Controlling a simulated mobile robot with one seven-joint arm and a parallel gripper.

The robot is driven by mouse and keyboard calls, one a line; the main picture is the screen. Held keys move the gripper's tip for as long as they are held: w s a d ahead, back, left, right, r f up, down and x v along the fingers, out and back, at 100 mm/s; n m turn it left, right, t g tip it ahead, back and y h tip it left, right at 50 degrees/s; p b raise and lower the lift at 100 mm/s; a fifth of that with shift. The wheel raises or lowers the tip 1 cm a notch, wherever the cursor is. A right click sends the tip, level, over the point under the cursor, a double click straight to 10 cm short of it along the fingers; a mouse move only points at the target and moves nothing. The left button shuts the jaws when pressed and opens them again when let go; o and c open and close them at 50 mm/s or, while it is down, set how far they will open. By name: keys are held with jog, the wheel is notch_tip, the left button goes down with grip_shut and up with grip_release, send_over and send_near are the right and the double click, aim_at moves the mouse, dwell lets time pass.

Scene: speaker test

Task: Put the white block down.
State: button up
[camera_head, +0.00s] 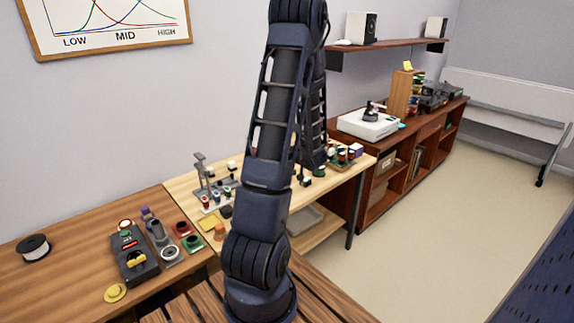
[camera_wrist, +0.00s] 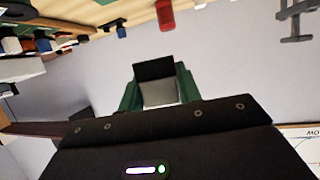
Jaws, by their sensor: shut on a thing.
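In the wrist view my gripper (camera_wrist: 157,88) has green fingers on either side of a pale grey-white block (camera_wrist: 160,94). The fingers are shut on it. A black part shows at the block's far end; I cannot tell whether it belongs to the block. Wall fills the view around the block, and no surface shows touching it. In the head view my arm stands in front of the light wooden table, and I cannot make out the block there.
The light wooden table (camera_head: 178,190) holds a grey stand (camera_head: 203,172) and several small parts. A dark device (camera_head: 133,255) and a black spool (camera_head: 33,248) lie on the brown table at left. A white turntable (camera_head: 368,124) stands on the cabinet behind. Floor at right is clear.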

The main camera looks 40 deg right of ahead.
jog(key=shift+r, duration=0.9)
jog(key=shift+w, duration=0.1)
jog(key=shift+w+a, duration=0.2)
jog(key=shift+w, duration=0.05)
jog(key=w+a+r+n+y, duration=0.2)
jog(key=w+a, duration=1.2)
jog(key=w, duration=0.2)
jog(key=w+a+n+y, duration=0.1)
jog(key=w+a, duration=0.4)
jog(key=a, duration=0.5)
jog(key=w+a+n+y, duration=0.1)
jog(key=w+a, duration=0.4)
jog(key=a, duration=0.5)
jog(key=shift+m+h, duration=0.7)
jog(key=shift+m, duration=0.2)
jog(key=w+a+f, duration=0.1)
jog(key=a+f, duration=0.2)
jog(key=f, duration=0.2)
jog(key=w+a+f, duration=0.1)
jog(key=a+f, duration=0.2)
jog(key=f, duration=0.3)
jog(key=w+a+f, duration=0.1)
jog(key=a+f, duration=0.2)
jog(key=f, duration=0.3)
jog(key=shift+a+f, duration=0.1)
jog(key=shift+f, duration=0.1)
